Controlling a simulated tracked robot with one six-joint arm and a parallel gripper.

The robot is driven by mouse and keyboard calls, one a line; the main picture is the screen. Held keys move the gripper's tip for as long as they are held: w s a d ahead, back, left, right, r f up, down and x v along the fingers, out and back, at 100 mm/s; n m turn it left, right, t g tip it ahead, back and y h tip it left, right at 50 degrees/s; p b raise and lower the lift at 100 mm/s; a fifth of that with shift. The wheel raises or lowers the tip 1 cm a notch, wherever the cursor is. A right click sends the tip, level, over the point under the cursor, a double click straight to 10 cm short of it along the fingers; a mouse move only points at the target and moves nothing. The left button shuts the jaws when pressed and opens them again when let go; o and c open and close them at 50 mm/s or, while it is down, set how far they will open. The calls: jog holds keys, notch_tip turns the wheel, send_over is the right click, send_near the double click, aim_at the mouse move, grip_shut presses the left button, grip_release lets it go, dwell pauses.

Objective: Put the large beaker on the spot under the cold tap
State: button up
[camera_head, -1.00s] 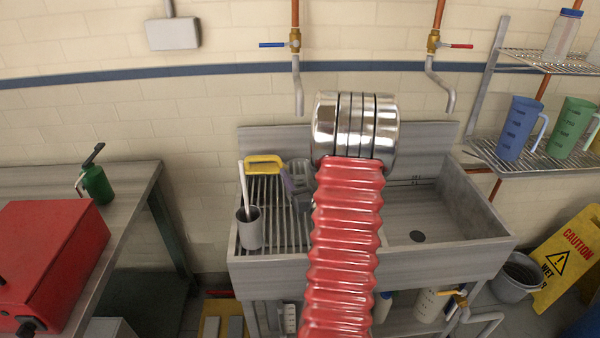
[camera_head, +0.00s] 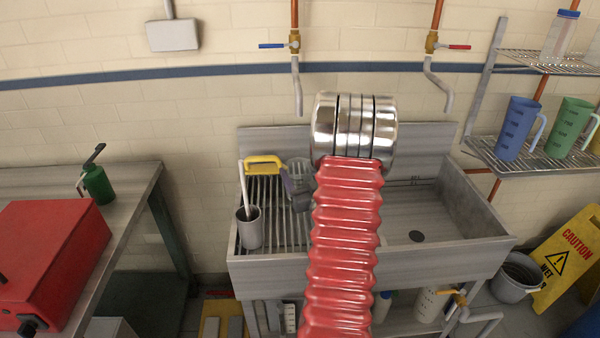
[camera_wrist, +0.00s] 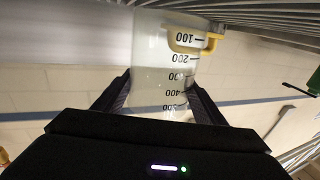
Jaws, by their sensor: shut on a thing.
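The large beaker (camera_wrist: 155,65) is clear, with black graduation marks that appear upside down in the wrist view. My gripper (camera_wrist: 158,85) is shut on it, one dark jaw on each side. In the head view the beaker (camera_head: 298,168) shows only partly, over the ribbed drainer (camera_head: 268,215), with my red arm hiding its right side. The cold tap (camera_head: 295,42) has a blue lever, and its spout hangs above the beaker in the picture. I cannot tell whether the beaker's base touches the drainer. The spot itself is not distinguishable.
A yellow handle (camera_head: 264,161) lies close left of the beaker. A grey cup (camera_head: 249,230) with a white stick stands on the drainer. The sink basin (camera_head: 450,215) at right is empty, below the red-lever tap (camera_head: 432,42). A wire shelf (camera_head: 510,160) holds jugs.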

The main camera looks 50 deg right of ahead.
aim_at(304, 186)
jog(key=shift+s+a+f, duration=0.1)
jog(key=shift+s+f, duration=0.1)
jog(key=shift+f, duration=1.05)
jog(key=o, duration=1.2)
jog(key=shift+g, duration=0.3)
jog(key=shift+s+f, duration=0.1)
jog(key=shift+s, duration=0.05)
jog(key=shift+s+a, duration=0.15)
jog(key=v, duration=0.9)
jog(key=shift+a+r, duration=0.3)
jog(key=shift+a, duration=0.05)
jog(key=s, duration=0.1)
jog(key=s+r, duration=0.1)
jog(key=s, duration=0.1)
jog(key=s+a, duration=0.1)
jog(key=s, duration=0.1)
jog(key=shift+r, duration=0.2)
jog(key=shift+w+a+f+t, duration=0.1)
jog(key=shift+w+t, duration=0.1)
jog(key=shift+w, duration=0.35)
jog(key=shift+w+a+f+t, duration=0.1)
jog(key=shift+w+t, duration=0.1)
jog(key=shift+w, duration=0.35)
jog(key=shift+s+d+r, duration=0.1)
jog(key=shift+s+r, duration=0.05)
jog(key=shift+s, duration=0.05)
